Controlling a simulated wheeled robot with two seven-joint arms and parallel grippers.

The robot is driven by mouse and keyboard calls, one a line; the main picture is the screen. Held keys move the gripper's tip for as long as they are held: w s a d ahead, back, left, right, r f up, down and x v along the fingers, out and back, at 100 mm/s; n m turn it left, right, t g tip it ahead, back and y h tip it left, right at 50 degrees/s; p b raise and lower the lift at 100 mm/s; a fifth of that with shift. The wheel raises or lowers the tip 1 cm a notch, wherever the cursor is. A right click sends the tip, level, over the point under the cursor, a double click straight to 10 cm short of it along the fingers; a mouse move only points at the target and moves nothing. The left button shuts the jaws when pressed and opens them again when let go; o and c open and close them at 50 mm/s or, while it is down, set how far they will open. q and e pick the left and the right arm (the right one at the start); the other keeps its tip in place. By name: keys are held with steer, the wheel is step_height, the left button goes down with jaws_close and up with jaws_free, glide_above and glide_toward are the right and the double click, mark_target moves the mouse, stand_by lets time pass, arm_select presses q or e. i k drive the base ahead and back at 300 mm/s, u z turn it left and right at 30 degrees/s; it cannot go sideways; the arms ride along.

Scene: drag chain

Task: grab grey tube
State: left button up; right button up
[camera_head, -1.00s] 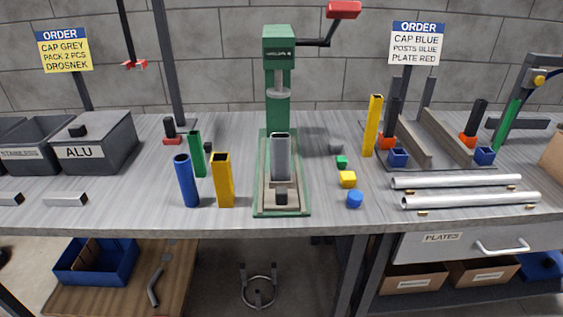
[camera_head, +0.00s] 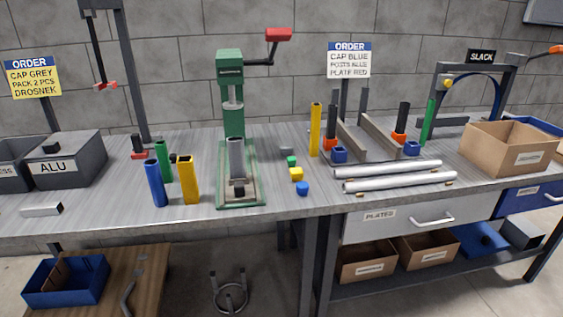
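The grey tube (camera_head: 236,158) stands upright on the base of the green press (camera_head: 232,110), under its ram. A small black piece (camera_head: 238,188) sits on the press base in front of the tube. Neither of my grippers shows in the head view.
Blue (camera_head: 155,182), yellow (camera_head: 189,180) and green (camera_head: 163,160) tubes stand left of the press. Small green, yellow and blue caps (camera_head: 302,188) lie to its right. Two silver rods (camera_head: 390,175) lie farther right, before a cardboard box (camera_head: 510,150). An ALU bin (camera_head: 62,160) stands left.

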mark_target(235, 144)
steer(key=z, duration=0.35)
steer(key=i, duration=0.9)
steer(key=u, duration=0.15)
